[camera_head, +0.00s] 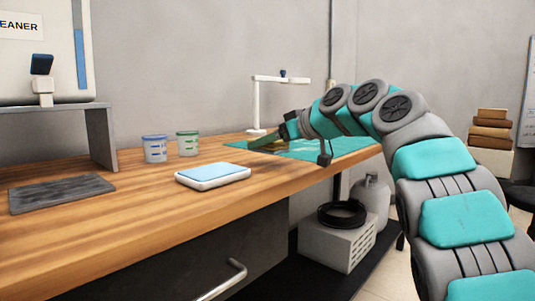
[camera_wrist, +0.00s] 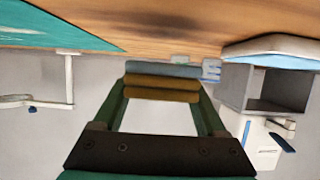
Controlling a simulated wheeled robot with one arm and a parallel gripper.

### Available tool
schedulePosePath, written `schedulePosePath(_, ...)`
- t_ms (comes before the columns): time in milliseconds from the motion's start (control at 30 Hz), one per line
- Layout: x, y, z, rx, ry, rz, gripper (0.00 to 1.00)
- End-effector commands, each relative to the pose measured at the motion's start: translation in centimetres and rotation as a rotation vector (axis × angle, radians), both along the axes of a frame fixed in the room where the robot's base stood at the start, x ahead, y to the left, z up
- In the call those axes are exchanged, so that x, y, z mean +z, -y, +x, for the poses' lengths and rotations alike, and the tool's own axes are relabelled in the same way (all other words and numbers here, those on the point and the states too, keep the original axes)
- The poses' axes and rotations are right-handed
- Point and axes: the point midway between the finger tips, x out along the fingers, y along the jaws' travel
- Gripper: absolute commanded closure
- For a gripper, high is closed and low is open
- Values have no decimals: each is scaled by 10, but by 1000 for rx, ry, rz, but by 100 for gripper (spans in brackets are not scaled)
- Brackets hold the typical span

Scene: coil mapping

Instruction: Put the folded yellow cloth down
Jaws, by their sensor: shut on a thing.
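My gripper (camera_head: 266,138) reaches over the teal mat (camera_head: 338,147) at the far right end of the wooden workbench (camera_head: 130,215). It is shut on the folded yellow cloth (camera_head: 270,147), which shows small and partly hidden by the fingers. In the wrist view my gripper (camera_wrist: 162,84) has its two green fingers on either side of the folded yellow cloth (camera_wrist: 160,92), with a grey-blue band along the cloth's far side. I cannot tell whether the cloth touches the mat.
A white tray with a blue top (camera_head: 213,175) lies near the bench's front edge. Two cups, blue-marked (camera_head: 155,149) and green-marked (camera_head: 187,143), stand behind it. A white stand (camera_head: 256,105) rises beyond the mat. A dark slab (camera_head: 62,193) lies at left.

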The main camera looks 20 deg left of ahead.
Motion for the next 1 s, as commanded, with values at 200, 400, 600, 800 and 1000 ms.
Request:
schedulePosePath(200,-21,1,-1,-2,-3,-2,79)
schedulePosePath(400,-35,1,0,-2,-3,-1,79)
schedulePosePath(600,-34,1,0,-2,-1,1,79)
schedulePosePath(800,-38,1,0,0,-1,0,79)
schedulePosePath(1000,-37,1,0,-1,-1,-1,8)
